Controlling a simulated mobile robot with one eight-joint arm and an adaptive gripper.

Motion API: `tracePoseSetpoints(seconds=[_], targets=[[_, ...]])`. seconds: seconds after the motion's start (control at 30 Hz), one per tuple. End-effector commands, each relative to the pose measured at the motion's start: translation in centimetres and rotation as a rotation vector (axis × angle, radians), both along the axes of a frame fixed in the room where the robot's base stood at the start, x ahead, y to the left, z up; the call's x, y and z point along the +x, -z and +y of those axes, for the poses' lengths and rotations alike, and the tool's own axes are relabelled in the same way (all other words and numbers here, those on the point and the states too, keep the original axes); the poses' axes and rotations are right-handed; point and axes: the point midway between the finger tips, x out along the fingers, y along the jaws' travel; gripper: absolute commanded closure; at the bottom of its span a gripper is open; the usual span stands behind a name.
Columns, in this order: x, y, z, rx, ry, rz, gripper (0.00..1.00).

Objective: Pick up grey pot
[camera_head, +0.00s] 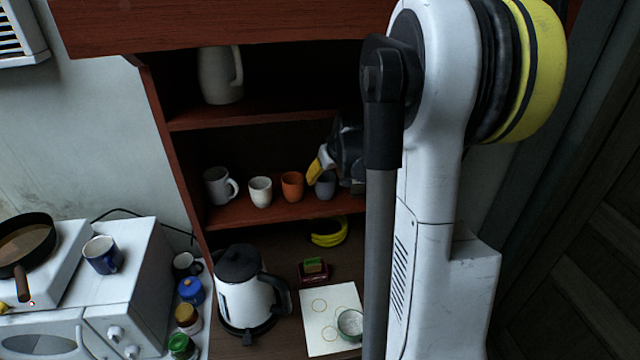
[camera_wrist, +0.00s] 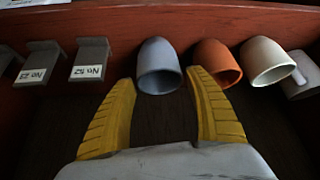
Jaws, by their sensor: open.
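The grey pot (camera_head: 326,184) is a small cup on the middle shelf, at the right end of a row of cups. In the wrist view the grey pot (camera_wrist: 158,68) appears between the tips of my gripper's two yellow fingers. My gripper (camera_wrist: 161,78) is open, one finger on each side of the pot, and looks empty. In the head view my gripper (camera_head: 318,172) is at the shelf beside the pot, partly hidden by my own arm. Whether the fingers touch the pot is not clear.
An orange cup (camera_head: 292,186) stands beside the grey pot, then a cream cup (camera_head: 260,192) and a white mug (camera_head: 217,186). In the wrist view, grey holders with labels (camera_wrist: 90,60) are on the pot's other side. The upper shelf (camera_head: 270,112) is above.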

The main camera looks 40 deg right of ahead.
Motion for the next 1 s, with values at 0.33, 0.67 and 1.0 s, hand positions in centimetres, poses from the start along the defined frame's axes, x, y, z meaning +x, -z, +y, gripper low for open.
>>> tracePoseSetpoints(seconds=[0.33, 0.67, 1.0], targets=[[2.2, 3.3, -0.6, -0.001, -0.001, 0.0, 0.37], [3.0, 4.9, -0.9, -0.001, -0.001, 0.0, 0.37], [3.0, 4.8, -0.9, -0.001, -0.001, 0.0, 0.92]])
